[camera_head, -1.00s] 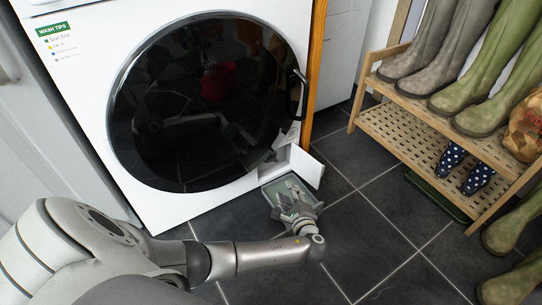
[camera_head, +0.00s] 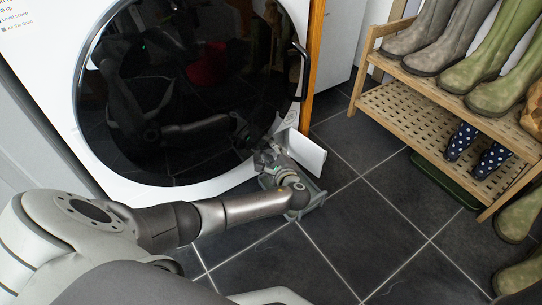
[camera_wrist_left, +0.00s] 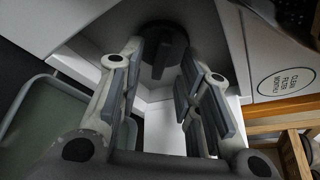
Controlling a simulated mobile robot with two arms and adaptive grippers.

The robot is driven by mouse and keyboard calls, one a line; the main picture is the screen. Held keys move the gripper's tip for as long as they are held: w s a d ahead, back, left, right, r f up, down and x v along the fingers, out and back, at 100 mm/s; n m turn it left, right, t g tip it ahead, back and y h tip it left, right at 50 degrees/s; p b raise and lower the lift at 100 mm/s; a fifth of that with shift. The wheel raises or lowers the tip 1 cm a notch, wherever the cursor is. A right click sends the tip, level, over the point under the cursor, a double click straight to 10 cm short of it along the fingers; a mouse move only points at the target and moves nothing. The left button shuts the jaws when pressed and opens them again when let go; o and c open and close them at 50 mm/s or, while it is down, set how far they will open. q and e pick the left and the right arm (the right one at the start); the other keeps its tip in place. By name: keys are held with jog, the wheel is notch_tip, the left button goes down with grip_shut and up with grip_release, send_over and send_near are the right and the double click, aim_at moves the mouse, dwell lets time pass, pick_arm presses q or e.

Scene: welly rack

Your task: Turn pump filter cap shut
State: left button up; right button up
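The pump filter cap (camera_wrist_left: 164,50) is a dark round cap with a raised grip bar, in a white recess at the lower right of the washing machine (camera_head: 60,90). In the left wrist view it sits just beyond my left gripper (camera_wrist_left: 158,85), whose two padded fingers are open on either side of the line to it, with nothing between them. In the head view my left gripper (camera_head: 272,158) is at the open filter compartment and hides the cap. The white compartment flap (camera_head: 306,152) stands open to the right. My right gripper does not show.
A grey-green tray (camera_head: 310,198) lies on the floor under my left gripper; it also shows in the left wrist view (camera_wrist_left: 45,125). A wooden rack (camera_head: 400,115) with several boots stands to the right. Dark floor tiles between are clear.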

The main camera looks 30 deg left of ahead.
pick_arm(q)
jog(key=shift+x, duration=0.85)
grip_shut()
